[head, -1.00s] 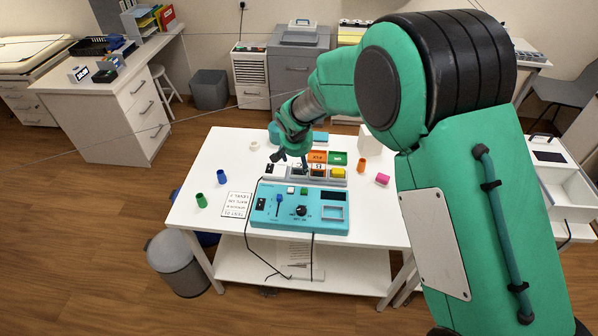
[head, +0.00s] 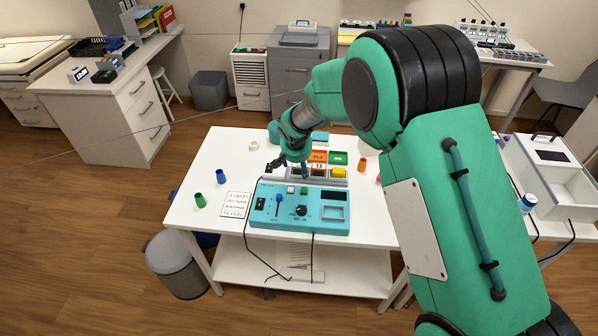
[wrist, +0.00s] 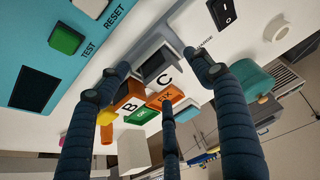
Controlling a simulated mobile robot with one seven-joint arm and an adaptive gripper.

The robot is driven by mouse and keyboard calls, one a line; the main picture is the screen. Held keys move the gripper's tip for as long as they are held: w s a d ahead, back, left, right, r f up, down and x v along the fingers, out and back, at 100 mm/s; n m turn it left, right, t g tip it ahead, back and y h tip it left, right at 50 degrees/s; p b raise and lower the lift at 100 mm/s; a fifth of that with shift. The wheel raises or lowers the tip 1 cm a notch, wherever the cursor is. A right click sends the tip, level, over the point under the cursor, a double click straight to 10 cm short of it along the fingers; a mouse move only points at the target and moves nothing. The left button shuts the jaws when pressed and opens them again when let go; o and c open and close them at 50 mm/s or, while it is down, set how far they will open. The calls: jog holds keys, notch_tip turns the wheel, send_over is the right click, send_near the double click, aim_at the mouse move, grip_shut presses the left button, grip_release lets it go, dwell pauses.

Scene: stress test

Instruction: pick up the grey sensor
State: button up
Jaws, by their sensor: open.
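The grey sensor appears to be the small grey block with a dark face (wrist: 154,63) in the wrist view. It sits in the grey holder (wrist: 150,42), beside an orange block (wrist: 130,92) and near the letter C. My gripper (wrist: 153,70) has its fingers spread around the block, with one finger on each side and a third beyond. I cannot tell whether any finger touches it. In the head view my gripper (head: 290,164) points down over the left part of the holder and hides the sensor there.
A teal test box (head: 300,207) with knobs and cables stands in front of the holder. Blue (head: 221,176) and green (head: 200,200) cups stand left.

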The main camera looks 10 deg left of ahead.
jog(key=shift+w+f, duration=0.3)
jog(key=shift+f, duration=0.2)
jog(key=c, duration=1.4)
